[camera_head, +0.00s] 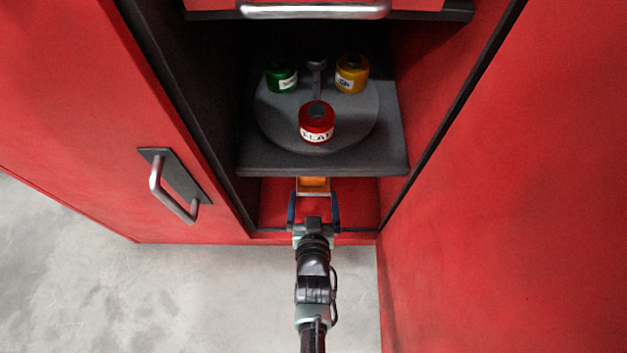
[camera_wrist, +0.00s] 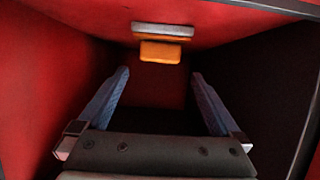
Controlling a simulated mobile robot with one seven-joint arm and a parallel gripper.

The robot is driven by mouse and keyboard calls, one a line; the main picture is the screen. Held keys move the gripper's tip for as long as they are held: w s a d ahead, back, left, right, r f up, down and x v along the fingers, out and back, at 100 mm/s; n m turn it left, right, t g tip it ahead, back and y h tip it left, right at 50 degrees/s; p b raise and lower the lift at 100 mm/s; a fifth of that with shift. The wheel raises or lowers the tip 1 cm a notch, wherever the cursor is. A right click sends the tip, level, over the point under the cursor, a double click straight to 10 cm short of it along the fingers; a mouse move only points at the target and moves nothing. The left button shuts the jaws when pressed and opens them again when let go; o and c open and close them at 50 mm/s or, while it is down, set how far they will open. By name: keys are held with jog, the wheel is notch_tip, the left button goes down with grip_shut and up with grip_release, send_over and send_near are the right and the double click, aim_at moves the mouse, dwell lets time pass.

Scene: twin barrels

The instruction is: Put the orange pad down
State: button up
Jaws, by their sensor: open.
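The orange pad (camera_head: 314,184) shows inside the lower red compartment, under the dark shelf, with a pale grey edge along its near side. In the wrist view the orange pad (camera_wrist: 160,52) is beyond my fingertips, near the picture's top, against a grey block (camera_wrist: 162,30) at a red surface. My gripper (camera_head: 314,197) reaches into the compartment opening, its two blue fingers spread either side of the pad's line. The wrist view shows my gripper (camera_wrist: 160,74) open with nothing between the fingers. The fingers appear apart from the pad. The pad's far side is hidden by the shelf.
A dark shelf (camera_head: 255,168) above carries a round grey turntable (camera_head: 280,130) with green (camera_head: 281,79), yellow (camera_head: 351,75) and red (camera_head: 317,122) barrels. A red door with a handle (camera_head: 172,188) stands left, and a red panel (camera_head: 510,190) right. Compartment walls flank my fingers.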

jog(key=p+v, duration=0.3)
jog(key=v, duration=0.3)
jog(key=shift+s+r+p, duration=0.2)
jog(key=shift+s+p, duration=0.15)
jog(key=shift+p, duration=0.05)
